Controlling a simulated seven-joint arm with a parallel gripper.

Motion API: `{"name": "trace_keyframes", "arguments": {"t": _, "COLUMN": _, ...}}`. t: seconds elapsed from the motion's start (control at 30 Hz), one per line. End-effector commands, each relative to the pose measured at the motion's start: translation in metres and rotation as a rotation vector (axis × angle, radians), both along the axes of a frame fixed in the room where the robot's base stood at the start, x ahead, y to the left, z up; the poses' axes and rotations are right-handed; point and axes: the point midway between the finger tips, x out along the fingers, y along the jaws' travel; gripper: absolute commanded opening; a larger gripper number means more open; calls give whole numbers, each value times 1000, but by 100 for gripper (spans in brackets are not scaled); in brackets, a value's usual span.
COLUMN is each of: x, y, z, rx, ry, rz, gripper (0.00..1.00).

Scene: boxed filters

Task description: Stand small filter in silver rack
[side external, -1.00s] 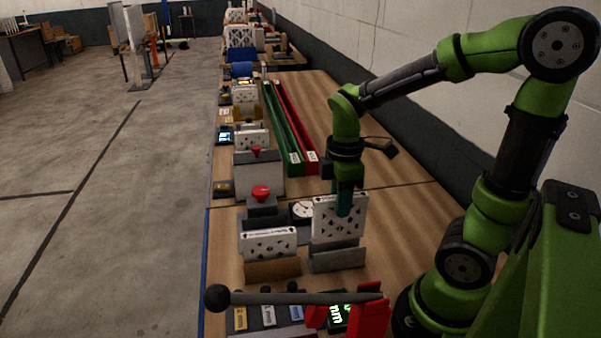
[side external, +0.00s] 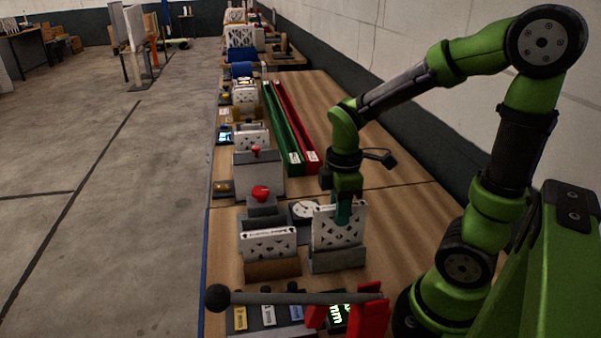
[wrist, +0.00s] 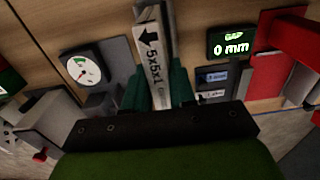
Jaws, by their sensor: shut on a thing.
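My gripper (side external: 343,212) is shut on a white boxed filter (side external: 325,234) with dark perforations on its face. The filter stands upright in the silver-grey rack (side external: 338,261), with its lower part hidden behind the rack's front wall. I cannot tell whether it touches the rack's bottom. In the wrist view the filter's narrow edge (wrist: 153,62) shows between the green fingers (wrist: 153,92), printed with an arrow and "5x5x1". Another white filter (side external: 268,243) stands in the brown rack (side external: 272,268) just to the left.
A round dial gauge (side external: 304,209) sits behind the silver rack. A red-based lever with a black knob (side external: 217,298) crosses in front, near a lit display (wrist: 232,42) reading "GAP 0 mm". Green (side external: 283,125) and red (side external: 296,125) channels lie farther back. Bare table is right of the rack.

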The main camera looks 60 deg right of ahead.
Motion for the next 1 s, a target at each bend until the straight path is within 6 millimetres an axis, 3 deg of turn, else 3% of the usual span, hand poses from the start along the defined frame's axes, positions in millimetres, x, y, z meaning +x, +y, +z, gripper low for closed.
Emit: {"name": "trace_keyframes", "arguments": {"t": 1.0, "x": 0, "y": 0, "z": -24, "rx": 0, "ry": 1, "rz": 0, "gripper": 0}}
